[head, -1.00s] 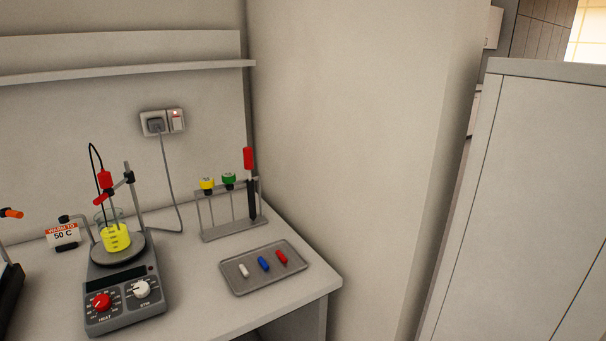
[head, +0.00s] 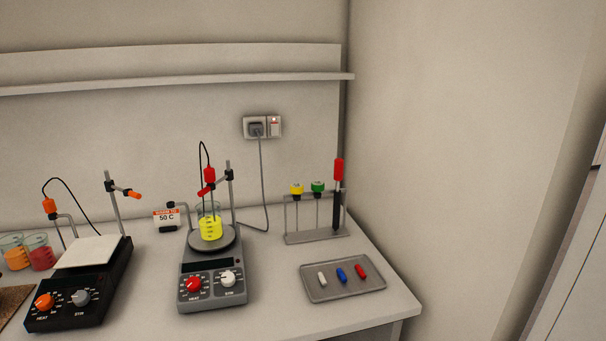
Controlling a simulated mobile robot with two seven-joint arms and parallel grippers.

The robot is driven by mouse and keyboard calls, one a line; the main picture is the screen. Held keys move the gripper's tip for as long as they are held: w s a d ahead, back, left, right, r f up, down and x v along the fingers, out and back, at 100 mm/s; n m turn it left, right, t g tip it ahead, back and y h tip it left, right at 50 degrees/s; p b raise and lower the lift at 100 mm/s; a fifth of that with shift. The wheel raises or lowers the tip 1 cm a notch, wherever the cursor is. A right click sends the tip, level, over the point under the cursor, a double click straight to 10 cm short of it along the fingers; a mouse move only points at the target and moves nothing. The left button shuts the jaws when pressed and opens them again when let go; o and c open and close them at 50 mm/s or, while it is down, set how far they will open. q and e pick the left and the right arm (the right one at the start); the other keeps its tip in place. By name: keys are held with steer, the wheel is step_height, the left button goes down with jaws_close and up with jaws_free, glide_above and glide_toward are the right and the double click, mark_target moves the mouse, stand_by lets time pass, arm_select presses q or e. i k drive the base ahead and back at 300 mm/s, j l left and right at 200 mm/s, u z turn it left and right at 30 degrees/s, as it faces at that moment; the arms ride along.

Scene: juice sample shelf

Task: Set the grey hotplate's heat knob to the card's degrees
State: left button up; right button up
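The grey hotplate (head: 212,292) stands on the bench in the middle of the head view. Its red heat knob (head: 194,285) is at the front left of its panel, and a white stir knob (head: 228,279) is to the right. The exact knob setting is too small to read. A beaker of yellow liquid (head: 210,228) sits on its round plate, with a red-handled probe (head: 209,175) above it. The card (head: 167,217) behind the hotplate's left side reads 50 C. Neither of my grippers shows.
A black hotplate (head: 80,289) with an orange knob stands to the left, near beakers of orange and red liquid (head: 39,252). A tray (head: 343,294) with three stir bars and a rack (head: 315,238) are at right. A wall socket (head: 262,127) is behind.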

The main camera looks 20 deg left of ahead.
mark_target(193, 283)
steer(key=l+u, duration=0.1)
steer(key=u, duration=1.2)
